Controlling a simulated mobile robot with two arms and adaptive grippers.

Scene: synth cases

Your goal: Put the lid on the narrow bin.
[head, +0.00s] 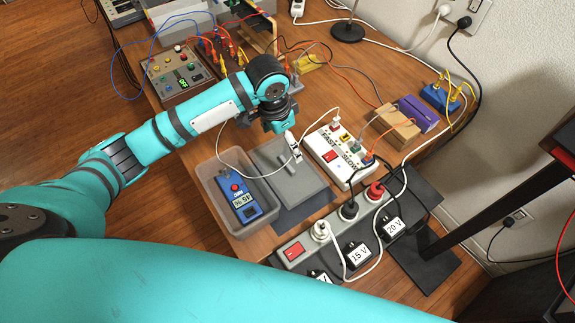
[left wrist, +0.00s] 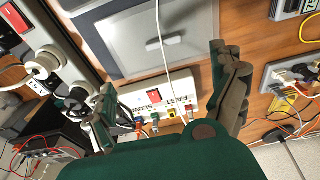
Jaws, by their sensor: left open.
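The narrow bin (head: 212,181) is a translucent grey box at the front left of the table. It is uncovered, and a blue meter (head: 244,200) lies inside it. A flat grey panel that looks like the lid (head: 290,183) lies just right of the bin, with a white cable across it. The panel also shows at the top of the left wrist view (left wrist: 150,40). My left gripper (head: 283,132) is open and empty above the far side of the panel, near the white switch box. Its spread fingers show in the left wrist view (left wrist: 166,78). My right gripper is not in view.
A white switch box (head: 337,152) with plugs stands right of the panel. A grey power strip (head: 315,239) with black adapters runs along the near right side. Instruments (head: 178,75) and loose wires fill the back. Wooden blocks (head: 391,125) stand at the right.

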